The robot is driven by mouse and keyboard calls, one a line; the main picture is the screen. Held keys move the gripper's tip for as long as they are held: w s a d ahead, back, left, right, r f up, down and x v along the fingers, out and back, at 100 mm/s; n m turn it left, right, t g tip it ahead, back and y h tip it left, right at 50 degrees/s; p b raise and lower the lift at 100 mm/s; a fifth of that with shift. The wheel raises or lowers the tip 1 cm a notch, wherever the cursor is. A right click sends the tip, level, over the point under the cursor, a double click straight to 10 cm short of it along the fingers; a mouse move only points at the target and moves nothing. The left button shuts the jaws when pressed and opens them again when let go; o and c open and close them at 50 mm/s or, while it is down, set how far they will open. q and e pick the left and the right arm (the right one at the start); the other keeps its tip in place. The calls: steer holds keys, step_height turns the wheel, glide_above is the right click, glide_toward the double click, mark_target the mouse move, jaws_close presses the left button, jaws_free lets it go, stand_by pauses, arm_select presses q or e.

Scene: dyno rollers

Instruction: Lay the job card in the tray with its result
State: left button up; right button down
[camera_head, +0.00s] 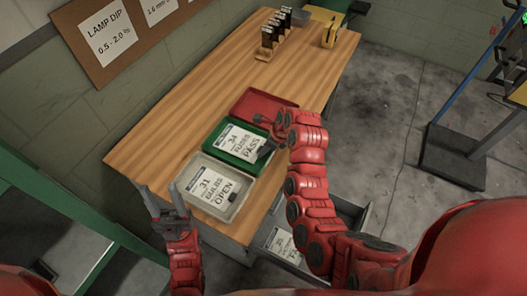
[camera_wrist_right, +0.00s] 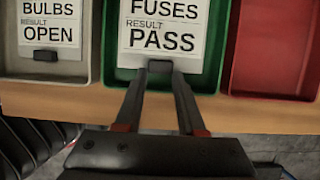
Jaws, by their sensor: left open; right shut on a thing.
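A white card reading 34 FUSES, PASS (camera_head: 243,141) lies within the outline of the green tray (camera_head: 222,156); I cannot tell whether it rests flat on the floor. My right gripper (camera_head: 267,147) is shut on the dark tab (camera_wrist_right: 160,66) at the card's lower edge. The grey tray (camera_head: 192,203) beside it holds a card reading 31 BULBS, OPEN (camera_head: 212,188). The red tray (camera_head: 250,100) beyond looks empty, partly hidden by my right arm. Another card (camera_head: 283,243) lies in the open drawer, its text partly hidden. My left gripper (camera_head: 163,203) is open and empty, left of the grey tray.
The trays stand along the near edge of the wooden bench (camera_head: 170,140). A rack of dark-topped items (camera_head: 272,36) and a yellow holder (camera_head: 329,34) stand at its far end. The open drawer (camera_head: 345,212) juts out below. A green frame (camera_head: 70,207) is at left.

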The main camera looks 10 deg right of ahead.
mark_target(264, 158)
steer(key=shift+w+a, duration=0.2)
steer(key=shift+w, duration=0.15)
steer(key=shift+w+f+p, duration=0.1)
steer(key=shift+f+p, duration=0.1)
steer(key=shift+p, duration=0.1)
step_height(264, 158, down, 3)
steer(key=shift+r+p, duration=0.1)
steer(key=shift+p, duration=0.6)
steer(key=shift+f, duration=0.25)
steer(key=c, duration=0.5)
jaws_free()
steer(key=shift+r, duration=0.15)
